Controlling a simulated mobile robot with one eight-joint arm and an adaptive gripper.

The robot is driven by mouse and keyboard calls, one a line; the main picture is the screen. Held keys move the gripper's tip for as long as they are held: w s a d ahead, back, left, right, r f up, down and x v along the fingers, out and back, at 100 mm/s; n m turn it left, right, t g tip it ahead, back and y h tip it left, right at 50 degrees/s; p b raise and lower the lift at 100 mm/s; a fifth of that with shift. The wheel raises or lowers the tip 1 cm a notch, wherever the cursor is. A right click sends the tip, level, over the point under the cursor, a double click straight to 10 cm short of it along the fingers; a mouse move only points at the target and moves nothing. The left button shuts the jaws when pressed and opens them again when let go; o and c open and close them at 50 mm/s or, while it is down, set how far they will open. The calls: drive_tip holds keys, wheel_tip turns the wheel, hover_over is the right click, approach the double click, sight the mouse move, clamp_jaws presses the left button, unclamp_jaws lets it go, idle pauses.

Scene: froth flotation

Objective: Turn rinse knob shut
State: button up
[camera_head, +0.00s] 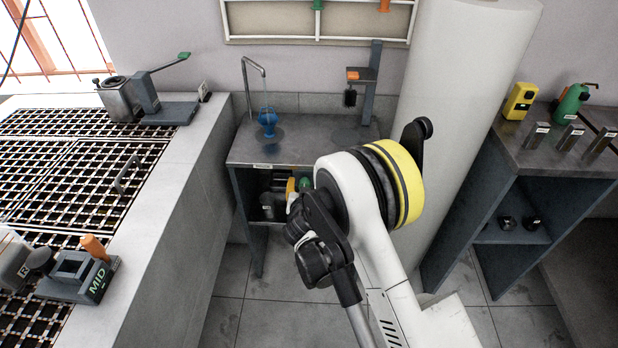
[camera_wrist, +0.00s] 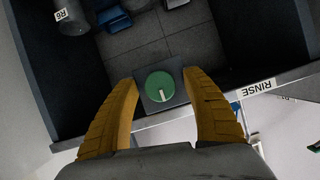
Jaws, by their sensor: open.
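The round green rinse knob (camera_wrist: 160,89), with a white mark on its face, sits on a small dark square plate in the wrist view. My gripper (camera_wrist: 160,80) is open, with one orange finger on each side of the knob. A gap shows between each finger and the knob. In the head view, the green knob (camera_head: 305,184) is partly hidden by my arm under the front of the sink bench (camera_head: 300,136). The RINSE label (camera_wrist: 257,87) is on the bench edge, upside down in the wrist view. A thin pale line runs below the spout (camera_head: 254,64) onto a blue object (camera_head: 267,119).
Below the bench is an open shelf space with dark side walls and a container marked R0 (camera_wrist: 70,17). A white column (camera_head: 455,110) stands right of the bench. A grated counter (camera_head: 110,150) lies at the left, another bench (camera_head: 545,158) at the right.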

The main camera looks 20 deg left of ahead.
drive_tip(key=shift+c, duration=0.5)
drive_tip(key=c, duration=1.1)
drive_tip(key=shift+a+h, duration=0.1)
drive_tip(key=shift+h, duration=0.2)
drive_tip(key=n+h, duration=0.1)
drive_tip(key=n, duration=0.1)
drive_tip(key=shift+n+t+h, duration=0.3)
drive_tip(key=shift+n, duration=0.1)
drive_tip(key=n+t+h, duration=0.1)
drive_tip(key=n, duration=0.2)
drive_tip(key=shift+h, duration=0.4)
drive_tip(key=n+t+h, duration=0.1)
drive_tip(key=n, duration=0.2)
drive_tip(key=shift+n+h, duration=0.3)
drive_tip(key=shift+h, duration=0.1)
drive_tip(key=shift+n+t+h, duration=0.4)
drive_tip(key=shift+n+t, duration=0.5)
drive_tip(key=shift+n, duration=1)
